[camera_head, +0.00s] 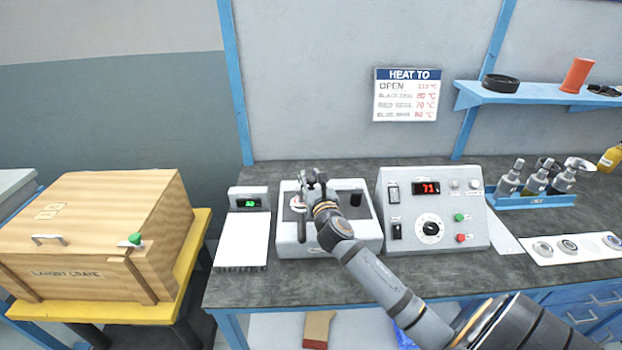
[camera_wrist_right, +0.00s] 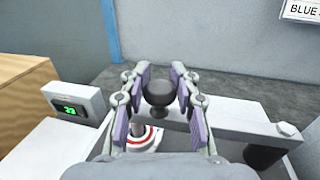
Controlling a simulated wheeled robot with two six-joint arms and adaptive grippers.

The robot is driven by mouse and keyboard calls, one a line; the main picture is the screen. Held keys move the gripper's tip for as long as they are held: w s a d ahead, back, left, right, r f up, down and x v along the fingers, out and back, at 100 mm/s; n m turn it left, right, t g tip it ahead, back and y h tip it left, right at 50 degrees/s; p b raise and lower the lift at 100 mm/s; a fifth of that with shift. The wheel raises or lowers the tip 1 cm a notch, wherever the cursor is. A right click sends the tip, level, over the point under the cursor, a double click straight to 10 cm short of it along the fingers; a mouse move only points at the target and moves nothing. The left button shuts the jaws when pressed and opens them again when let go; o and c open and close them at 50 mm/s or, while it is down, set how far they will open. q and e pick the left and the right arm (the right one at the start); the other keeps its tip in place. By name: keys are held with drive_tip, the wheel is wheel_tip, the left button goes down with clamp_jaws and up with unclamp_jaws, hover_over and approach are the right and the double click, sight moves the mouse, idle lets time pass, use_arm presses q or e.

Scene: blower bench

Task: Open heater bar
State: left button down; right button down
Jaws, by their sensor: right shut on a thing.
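The light grey heater unit (camera_head: 345,243) stands on the bench, with a recessed middle. A black ball knob (camera_wrist_right: 158,93) sits at its back left in the right wrist view, on a short stem. My right gripper (camera_head: 313,180) is over the left part of the unit; in the wrist view its fingers (camera_wrist_right: 160,98) are on both sides of the knob, shut on it. A pale bar (camera_wrist_right: 235,125) runs right from there. A round white part with a red ring (camera_wrist_right: 143,140) lies below the fingers. My arm hides part of the unit. My left gripper is not in view.
A control box (camera_head: 455,240) with a red display reading 71 stands close on the right. A small green display unit (camera_head: 248,202) with a white plate stands on the left. A wooden crate (camera_head: 90,230) is further left.

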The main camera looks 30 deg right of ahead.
drive_tip(key=shift+w+d+h, duration=0.15)
drive_tip(key=shift+w+h, duration=0.1)
drive_tip(key=shift+h, duration=0.05)
drive_tip(key=shift+w+d+f+m+g+h, duration=0.1)
drive_tip(key=shift+w+d+m+g+h, duration=0.4)
drive_tip(key=shift+m+h, duration=0.25)
drive_tip(key=shift+w+d+m+g+h, duration=0.4)
drive_tip(key=shift+w+m+g+h, duration=0.2)
drive_tip(key=shift+h, duration=0.25)
drive_tip(key=shift+w+d+m+g+h+b, duration=0.3)
drive_tip(key=shift+w+d+m+g+h, duration=0.15)
drive_tip(key=shift+d+m+g+h, duration=0.4)
drive_tip(key=shift+w+d+m+g+h+b, duration=0.25)
drive_tip(key=shift+w+d+m+g+h, duration=0.3)
drive_tip(key=shift+h, duration=0.4)
drive_tip(key=shift+s, duration=0.1)
drive_tip(key=c, duration=1)
unclamp_jaws()
drive_tip(key=shift+s+d, duration=0.1)
drive_tip(key=shift+o, duration=0.2)
drive_tip(key=v, duration=0.7)
drive_tip(key=shift+s, duration=0.15)
